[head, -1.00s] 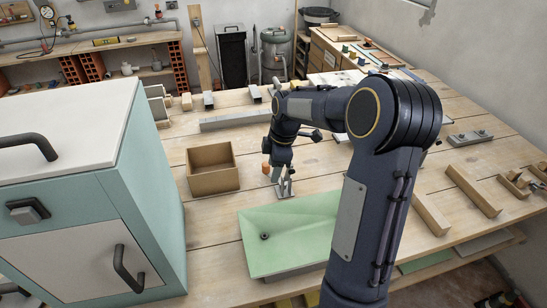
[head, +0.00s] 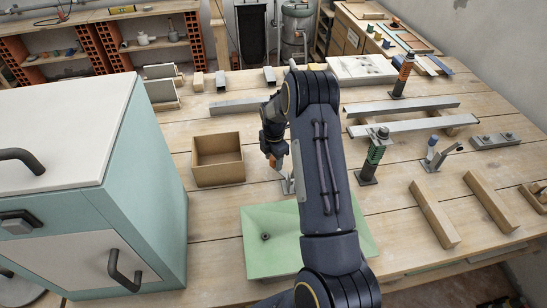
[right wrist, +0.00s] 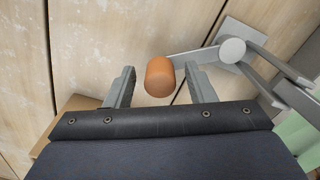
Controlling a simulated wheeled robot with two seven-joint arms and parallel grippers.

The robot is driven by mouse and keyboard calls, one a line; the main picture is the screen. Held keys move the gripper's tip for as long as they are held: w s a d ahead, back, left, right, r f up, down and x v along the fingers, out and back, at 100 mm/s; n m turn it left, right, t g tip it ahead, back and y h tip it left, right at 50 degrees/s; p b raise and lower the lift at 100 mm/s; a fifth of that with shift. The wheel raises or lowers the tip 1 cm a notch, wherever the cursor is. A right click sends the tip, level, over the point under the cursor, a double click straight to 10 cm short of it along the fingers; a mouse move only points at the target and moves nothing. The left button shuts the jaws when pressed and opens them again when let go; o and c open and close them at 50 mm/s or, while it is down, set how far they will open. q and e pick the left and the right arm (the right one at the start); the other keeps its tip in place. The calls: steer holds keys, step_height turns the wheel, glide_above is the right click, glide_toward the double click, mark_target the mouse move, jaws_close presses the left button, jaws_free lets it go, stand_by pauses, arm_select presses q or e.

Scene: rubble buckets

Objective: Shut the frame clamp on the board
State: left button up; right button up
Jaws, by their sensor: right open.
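A grey metal lever clamp (head: 287,184) stands on the workbench behind the green tray. Its orange handle end (head: 275,162) shows just under my right gripper (head: 275,150). In the right wrist view, my right gripper (right wrist: 161,86) is open, with the orange handle end (right wrist: 160,77) between its two fingers and a visible gap on each side. The clamp's lever runs right to a round pivot (right wrist: 232,50) above a flat plate. I cannot tell which piece is the board. My left gripper is not in view.
A green tray (head: 258,222) lies in front of the clamp, partly hidden by my right arm. An open cardboard box (head: 218,175) stands left. A teal cabinet (head: 160,170) fills the left side. Another lever clamp (head: 432,160), metal bars (head: 415,125) and wooden blocks (head: 435,213) lie right.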

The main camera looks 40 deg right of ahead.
steer(key=shift+f, duration=0.15)
jaws_close()
stand_by(0.4)
